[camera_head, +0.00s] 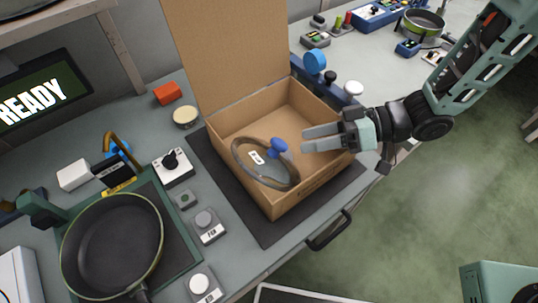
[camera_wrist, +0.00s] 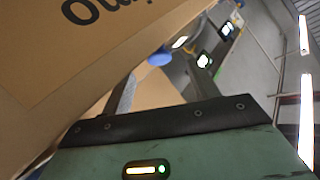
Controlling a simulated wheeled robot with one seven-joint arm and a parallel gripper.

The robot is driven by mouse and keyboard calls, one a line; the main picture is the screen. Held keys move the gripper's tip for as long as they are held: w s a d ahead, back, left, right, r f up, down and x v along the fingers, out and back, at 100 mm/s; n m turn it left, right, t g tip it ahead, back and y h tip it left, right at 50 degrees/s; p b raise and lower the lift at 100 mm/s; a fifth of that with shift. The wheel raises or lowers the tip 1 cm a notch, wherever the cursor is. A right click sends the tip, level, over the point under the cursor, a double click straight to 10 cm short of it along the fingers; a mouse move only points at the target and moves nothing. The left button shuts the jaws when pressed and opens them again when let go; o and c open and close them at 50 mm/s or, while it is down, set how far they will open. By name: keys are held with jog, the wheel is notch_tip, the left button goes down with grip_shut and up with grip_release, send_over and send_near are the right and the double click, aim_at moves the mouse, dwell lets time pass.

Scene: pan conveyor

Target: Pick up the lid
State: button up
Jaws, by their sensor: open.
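The lid (camera_head: 270,177) is a clear glass disc with a dark rim, a white label and a blue knob (camera_head: 278,146). In the head view it sits at the open cardboard box (camera_head: 318,180), its lower left rim close to the box's near left wall. I cannot tell how it is supported. My gripper (camera_head: 305,139) is open and empty over the right part of the box, to the right of the knob and apart from it. In the wrist view my two fingers (camera_wrist: 163,90) show spread; a blue round shape beyond them cannot be identified surely.
The box's raised flap (camera_head: 230,50) stands at the back. A black pan (camera_head: 112,245) lies on a green stand at left. Small devices with knobs stand between pan and box. A blue disc (camera_head: 315,61) and a white knob (camera_head: 353,88) stand behind the box.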

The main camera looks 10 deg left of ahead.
aim_at(283, 144)
jog(key=p+x, duration=0.1)
jog(key=x, duration=0.6)
jog(key=shift+a, duration=0.1)
jog(key=shift+c, duration=0.3)
grip_shut()
